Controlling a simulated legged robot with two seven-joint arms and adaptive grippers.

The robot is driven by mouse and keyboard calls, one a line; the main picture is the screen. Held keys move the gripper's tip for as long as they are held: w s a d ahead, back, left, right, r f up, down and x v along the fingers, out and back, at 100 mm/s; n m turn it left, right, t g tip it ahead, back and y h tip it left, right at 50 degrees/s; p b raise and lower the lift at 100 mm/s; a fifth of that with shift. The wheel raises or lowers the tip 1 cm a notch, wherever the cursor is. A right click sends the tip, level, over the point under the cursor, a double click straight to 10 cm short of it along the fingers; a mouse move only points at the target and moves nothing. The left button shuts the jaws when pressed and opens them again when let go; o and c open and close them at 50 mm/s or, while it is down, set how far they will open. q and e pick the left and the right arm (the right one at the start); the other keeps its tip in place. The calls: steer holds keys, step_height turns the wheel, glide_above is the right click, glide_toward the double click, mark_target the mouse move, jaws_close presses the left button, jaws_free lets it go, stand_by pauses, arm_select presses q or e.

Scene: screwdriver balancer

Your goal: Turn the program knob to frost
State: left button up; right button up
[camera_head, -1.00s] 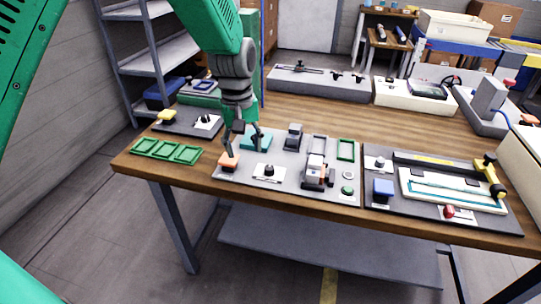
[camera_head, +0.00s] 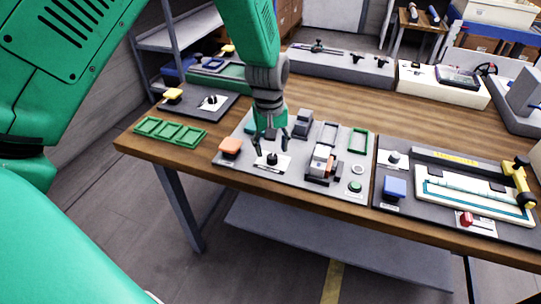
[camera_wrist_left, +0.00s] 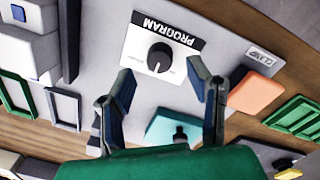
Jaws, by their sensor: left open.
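The program knob (camera_wrist_left: 160,57) is a round black knob with a white pointer line, on a white plate (camera_wrist_left: 181,35) whose black band reads PROGRAM. In the head view the knob (camera_head: 272,159) stands on the grey panel near the table's front edge. My left gripper (camera_wrist_left: 163,80) is open, with its two fingers apart in the wrist view and the knob showing between and beyond their tips. In the head view the left gripper (camera_head: 271,150) points down just above and behind the knob. The plate's small setting marks are too small to read. My right gripper is not in view.
Green trays (camera_head: 170,132) lie at the left table edge. A second panel (camera_head: 400,214) is at the right.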

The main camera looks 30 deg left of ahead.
mark_target(272, 156)
arm_select(q)
steer(key=shift+d+f, duration=0.85)
steer(key=shift+f, duration=0.3)
steer(key=shift+a+f, duration=0.2)
steer(key=shift+a, duration=0.05)
steer(key=shift+a+f, duration=0.15)
steer(key=shift+a, duration=0.4)
steer(key=shift+a+f, duration=0.15)
steer(key=shift+a, duration=0.4)
steer(key=c, duration=0.7)
steer(key=shift+d, duration=0.2)
jaws_close()
steer(key=shift+d, duration=0.35)
steer(key=shift+d+r, duration=0.15)
steer(key=shift+d, duration=0.2)
steer(key=shift+s+a, duration=0.1)
steer(key=shift+a, duration=0.2)
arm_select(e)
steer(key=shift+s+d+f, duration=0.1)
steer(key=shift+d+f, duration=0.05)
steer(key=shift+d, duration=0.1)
